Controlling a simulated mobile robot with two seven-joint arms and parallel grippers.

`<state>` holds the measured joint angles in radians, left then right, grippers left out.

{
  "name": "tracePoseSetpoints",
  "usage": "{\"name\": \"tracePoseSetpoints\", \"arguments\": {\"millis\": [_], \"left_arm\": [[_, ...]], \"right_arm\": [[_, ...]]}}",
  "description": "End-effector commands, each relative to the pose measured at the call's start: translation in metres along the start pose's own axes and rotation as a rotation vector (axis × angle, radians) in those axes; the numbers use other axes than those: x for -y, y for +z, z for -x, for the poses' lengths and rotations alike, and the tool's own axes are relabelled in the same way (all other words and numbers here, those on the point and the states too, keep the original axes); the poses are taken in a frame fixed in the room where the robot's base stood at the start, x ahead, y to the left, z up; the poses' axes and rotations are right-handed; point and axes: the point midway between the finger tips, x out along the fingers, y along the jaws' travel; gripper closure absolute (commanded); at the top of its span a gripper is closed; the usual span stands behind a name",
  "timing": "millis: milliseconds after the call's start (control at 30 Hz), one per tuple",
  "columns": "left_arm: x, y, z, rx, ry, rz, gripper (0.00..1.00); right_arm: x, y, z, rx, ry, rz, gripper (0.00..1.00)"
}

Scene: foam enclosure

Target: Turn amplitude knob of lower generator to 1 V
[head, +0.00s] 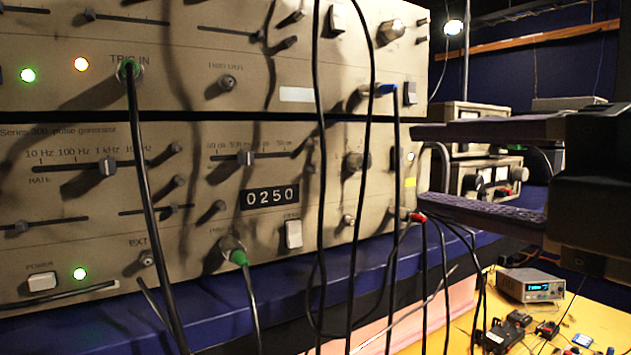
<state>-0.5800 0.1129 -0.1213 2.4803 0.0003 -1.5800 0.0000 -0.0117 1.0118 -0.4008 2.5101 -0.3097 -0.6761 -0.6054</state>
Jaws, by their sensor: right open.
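The lower generator (90,205) is a beige panel labelled "Series 300 pulse generator", with sliders, small knobs and a counter (270,196) reading 0250. A round knob (354,162) sits near its right end, partly crossed by black cables; its label and pointer are not legible, so I cannot confirm it is the amplitude knob. My right gripper (420,170) comes in from the right with its two dark fingers spread one above the other. It is empty, and its tips are near the panel's right edge, right of the knob. My left gripper is not in view.
A similar upper generator (200,50) sits on top. Black cables (322,200) hang in front of both panels, and a red plug (415,217) sits below the fingertips. More instruments (485,180) stand behind. A yellow bench (590,318) with a small meter (530,286) is lower right.

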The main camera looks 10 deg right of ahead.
Motion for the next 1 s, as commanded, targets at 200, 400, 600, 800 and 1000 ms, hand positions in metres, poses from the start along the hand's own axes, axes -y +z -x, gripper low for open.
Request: {"name": "tracePoseSetpoints", "arguments": {"millis": [200,400,600,800,1000], "left_arm": [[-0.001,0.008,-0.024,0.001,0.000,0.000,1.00],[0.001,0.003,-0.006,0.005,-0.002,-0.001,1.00],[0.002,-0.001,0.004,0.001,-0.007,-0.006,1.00],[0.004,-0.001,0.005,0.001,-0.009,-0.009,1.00],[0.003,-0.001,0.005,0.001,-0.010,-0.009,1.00]], "right_arm": [[0.004,0.000,-0.020,0.004,0.006,-0.002,0.45],[-0.006,0.002,-0.048,0.002,-0.003,-0.007,0.45],[-0.002,0.001,-0.069,0.002,-0.003,-0.004,0.45],[0.000,0.000,-0.075,-0.001,-0.003,-0.002,0.45],[0.001,0.000,-0.075,0.000,-0.002,-0.002,0.45]]}}
